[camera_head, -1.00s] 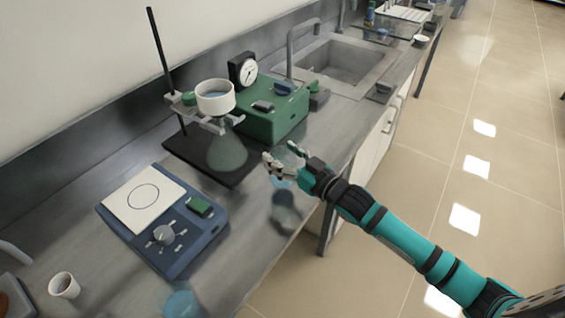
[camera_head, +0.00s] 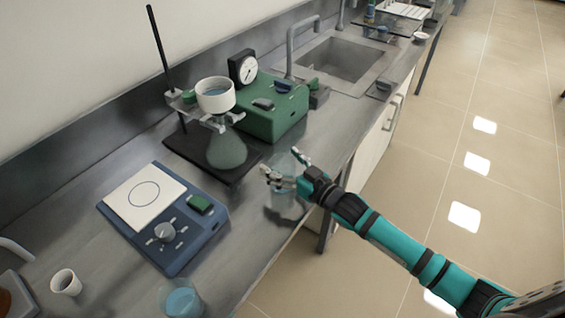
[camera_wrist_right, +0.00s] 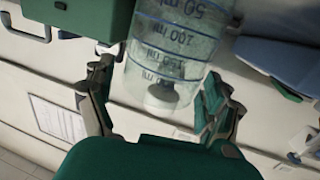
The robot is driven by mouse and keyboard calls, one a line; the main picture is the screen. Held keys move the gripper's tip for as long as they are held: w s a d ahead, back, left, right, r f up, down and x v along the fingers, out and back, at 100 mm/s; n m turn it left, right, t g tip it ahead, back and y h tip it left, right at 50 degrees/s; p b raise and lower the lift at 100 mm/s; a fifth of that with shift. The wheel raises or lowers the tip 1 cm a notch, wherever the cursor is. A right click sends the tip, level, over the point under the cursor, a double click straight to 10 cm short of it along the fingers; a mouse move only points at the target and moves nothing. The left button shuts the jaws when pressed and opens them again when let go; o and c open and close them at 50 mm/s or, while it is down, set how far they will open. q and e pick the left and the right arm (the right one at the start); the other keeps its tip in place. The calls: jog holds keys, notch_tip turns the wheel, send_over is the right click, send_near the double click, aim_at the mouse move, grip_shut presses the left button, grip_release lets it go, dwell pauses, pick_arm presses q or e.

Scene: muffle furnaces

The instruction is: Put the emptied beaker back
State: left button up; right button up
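A clear, empty-looking beaker (camera_head: 284,203) stands upright near the front edge of the grey bench, to the right of the blue stirrer. It also shows in the right wrist view (camera_wrist_right: 172,50), with printed ml marks. My right gripper (camera_head: 283,166) is at the beaker's upper part. In the right wrist view its fingers (camera_wrist_right: 158,92) are spread, one on each side, with a visible gap on the left. Whether the right finger touches the glass is unclear. My left gripper is not in view.
A filter flask (camera_head: 227,150) with a white funnel (camera_head: 215,97) stands on a dark stand base behind the beaker, near a green pump (camera_head: 275,112). The blue stirrer (camera_head: 185,236), a beaker of blue liquid (camera_head: 182,301) and a white cup (camera_head: 66,282) are leftward. A sink (camera_head: 345,62) is farther back.

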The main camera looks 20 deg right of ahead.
jog(key=shift+r, duration=0.2)
jog(key=b+v, duration=0.1)
jog(key=v, duration=0.9)
jog(key=shift+s+d+f, duration=0.1)
jog(key=shift+s+f, duration=0.05)
jog(key=shift+s, duration=0.05)
jog(key=shift+v, duration=0.8)
